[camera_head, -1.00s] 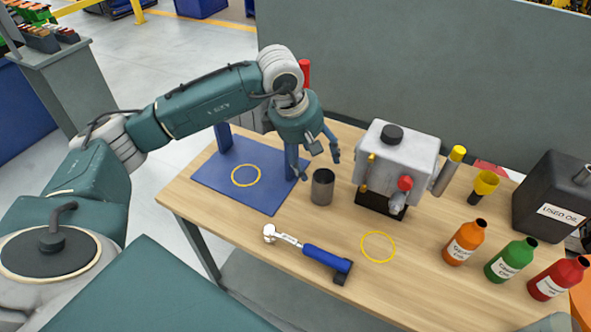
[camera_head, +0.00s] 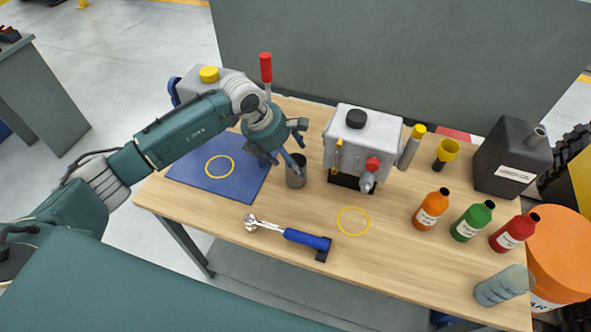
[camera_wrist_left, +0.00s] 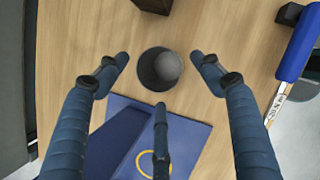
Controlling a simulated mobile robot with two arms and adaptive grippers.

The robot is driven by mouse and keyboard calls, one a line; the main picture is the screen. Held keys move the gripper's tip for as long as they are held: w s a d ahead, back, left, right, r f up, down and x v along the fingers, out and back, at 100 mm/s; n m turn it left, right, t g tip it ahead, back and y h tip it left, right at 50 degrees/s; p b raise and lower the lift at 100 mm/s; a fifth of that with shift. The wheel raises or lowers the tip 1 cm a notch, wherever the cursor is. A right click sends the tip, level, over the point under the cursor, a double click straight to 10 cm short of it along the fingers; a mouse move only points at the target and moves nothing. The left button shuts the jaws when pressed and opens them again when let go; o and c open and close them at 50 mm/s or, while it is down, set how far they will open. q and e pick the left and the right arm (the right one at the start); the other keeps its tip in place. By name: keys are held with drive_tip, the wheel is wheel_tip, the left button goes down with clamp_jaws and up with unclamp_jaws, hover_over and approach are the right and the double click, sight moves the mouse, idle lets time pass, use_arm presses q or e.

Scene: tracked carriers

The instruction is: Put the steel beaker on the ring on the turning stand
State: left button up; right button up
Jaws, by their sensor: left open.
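The steel beaker (camera_head: 296,174) stands upright on the wooden table, just right of a blue plate (camera_head: 257,188) that carries a yellow ring (camera_head: 220,166). A second yellow ring (camera_head: 353,222) lies on the bare tabletop. My left gripper (camera_head: 288,152) is open at the beaker, its fingers close to the rim and hiding part of it. In the left wrist view the beaker (camera_wrist_left: 160,70) sits between the spread fingers of the gripper (camera_wrist_left: 160,62), with gaps around it. I cannot tell the fingers' exact height. My right gripper is not in view.
A grey pump unit (camera_head: 362,140) stands close right of the beaker. A blue-handled ratchet tool (camera_head: 305,239) lies in front. Orange (camera_head: 430,210), green (camera_head: 472,221) and red (camera_head: 513,233) bottles and a black oil can (camera_head: 508,150) stand at the right.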

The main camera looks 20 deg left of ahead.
use_arm(q)
drive_tip(key=p+x, duration=0.1)
drive_tip(key=x, duration=0.2)
drive_tip(key=shift+w+d+f, duration=0.1)
drive_tip(key=shift+d+f, duration=0.1)
drive_tip(key=shift+w+f, duration=0.1)
drive_tip(key=shift+f, duration=0.15)
drive_tip(key=shift+c, duration=1.3)
drive_tip(key=c, duration=1)
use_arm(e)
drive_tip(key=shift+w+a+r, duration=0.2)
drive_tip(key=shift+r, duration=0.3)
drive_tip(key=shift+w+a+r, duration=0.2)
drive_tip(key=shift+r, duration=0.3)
use_arm(q)
drive_tip(key=shift+r, duration=0.1)
